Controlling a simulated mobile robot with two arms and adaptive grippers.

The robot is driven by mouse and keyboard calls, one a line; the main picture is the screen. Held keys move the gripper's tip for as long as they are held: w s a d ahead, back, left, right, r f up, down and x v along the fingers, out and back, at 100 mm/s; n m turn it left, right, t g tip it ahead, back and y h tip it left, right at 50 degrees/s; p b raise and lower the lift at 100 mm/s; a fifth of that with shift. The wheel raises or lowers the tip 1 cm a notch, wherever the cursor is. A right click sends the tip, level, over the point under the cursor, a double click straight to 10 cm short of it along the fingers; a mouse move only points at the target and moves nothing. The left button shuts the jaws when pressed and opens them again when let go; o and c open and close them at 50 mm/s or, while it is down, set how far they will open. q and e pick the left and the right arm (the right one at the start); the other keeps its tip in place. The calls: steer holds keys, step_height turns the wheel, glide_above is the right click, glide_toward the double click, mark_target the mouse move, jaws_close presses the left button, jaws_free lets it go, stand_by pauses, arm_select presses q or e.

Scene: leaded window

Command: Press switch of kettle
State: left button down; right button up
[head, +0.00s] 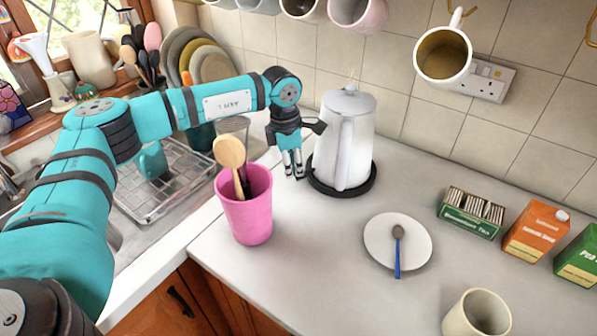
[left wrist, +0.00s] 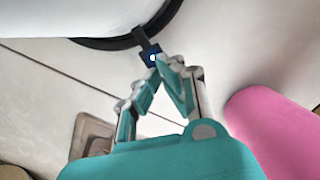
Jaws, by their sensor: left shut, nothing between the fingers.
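The white kettle (head: 345,140) stands upright on its round black base (head: 341,187) on the counter near the tiled wall. In the left wrist view the kettle's black base (left wrist: 115,42) curves along the top. A small dark switch with a lit blue-white spot (left wrist: 152,56) juts out from the base's edge. My left gripper (head: 293,177) is shut and empty, pointing down just left of the kettle. In the left wrist view its fingertips (left wrist: 157,66) are together right at the switch; whether they touch it is unclear. My right gripper is not in view.
A pink pot (head: 248,217) with a wooden spoon stands close in front of my left gripper. A white plate (head: 388,256) with a spoon lies to the right. A sink rack (head: 170,192) is at the left. Mugs hang above, one (head: 443,57) right of the kettle.

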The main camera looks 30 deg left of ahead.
arm_select(q)
steer(key=shift+s+a, duration=0.7)
steer(key=shift+a, duration=0.4)
steer(key=shift+r, duration=0.6)
step_height(320, 180, up, 11)
steer(key=shift+s+a, duration=0.35)
steer(key=shift+a, duration=0.1)
